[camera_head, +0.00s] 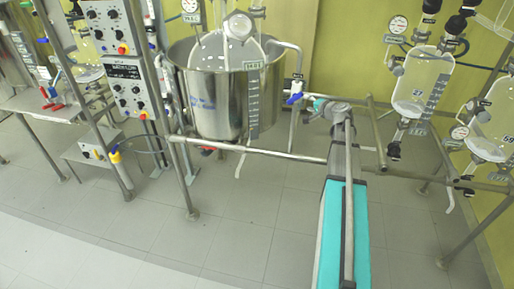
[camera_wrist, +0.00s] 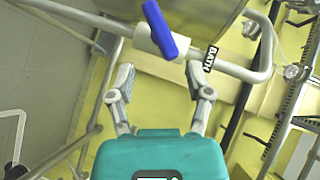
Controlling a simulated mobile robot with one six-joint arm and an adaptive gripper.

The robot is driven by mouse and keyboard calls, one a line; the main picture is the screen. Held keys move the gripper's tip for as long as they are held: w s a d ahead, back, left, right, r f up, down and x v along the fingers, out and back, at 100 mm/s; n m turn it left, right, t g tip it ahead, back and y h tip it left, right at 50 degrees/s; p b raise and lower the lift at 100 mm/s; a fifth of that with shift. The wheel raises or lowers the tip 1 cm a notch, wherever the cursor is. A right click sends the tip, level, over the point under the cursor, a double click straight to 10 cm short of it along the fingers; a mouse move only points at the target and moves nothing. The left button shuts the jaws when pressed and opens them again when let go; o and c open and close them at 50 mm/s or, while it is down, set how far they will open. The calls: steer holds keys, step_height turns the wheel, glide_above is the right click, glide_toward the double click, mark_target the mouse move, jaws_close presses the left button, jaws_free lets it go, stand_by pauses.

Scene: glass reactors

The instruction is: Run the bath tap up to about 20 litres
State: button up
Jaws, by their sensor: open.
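The bath is a large steel vessel (camera_head: 212,112) at the centre left of the head view. A pipe (camera_head: 299,62) comes off its right side and drops to the tap with a blue handle (camera_head: 295,98). In the wrist view the blue handle (camera_wrist: 160,28) sits slanted on a white valve body, beside a tag reading BATH (camera_wrist: 210,59). My gripper (camera_wrist: 160,70) is open, its two fingers spread below the valve, with the handle just beyond the fingertips and nothing held. In the head view my gripper (camera_head: 308,101) is right beside the tap. A grey graduated strip (camera_head: 253,102) stands at the bath's front; its level is unreadable.
A horizontal frame rail (camera_head: 250,149) crosses in front of the bath, under my arm. A control panel with knobs (camera_head: 125,85) stands left of it. Glass vessels (camera_head: 421,82) hang on a frame at right. The floor in front is clear.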

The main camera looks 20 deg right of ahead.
steer(key=a+p+v, duration=0.1)
steer(key=v, duration=0.3)
steer(key=s+a+f+n+g+y+b, duration=0.1)
steer(key=a+f, duration=0.4)
steer(key=a, duration=0.7)
steer(key=s+a+f+n+g+y+b, duration=0.2)
steer(key=s+a+f+n+g+y, duration=0.1)
steer(key=a, duration=1)
steer(key=shift+s+a+f+n+g, duration=0.2)
steer(key=shift+s+f+n+g, duration=0.4)
steer(key=shift+f+n+g, duration=0.8)
steer(key=shift+r+g, duration=0.2)
steer(key=shift+g, duration=0.1)
stand_by(3.4)
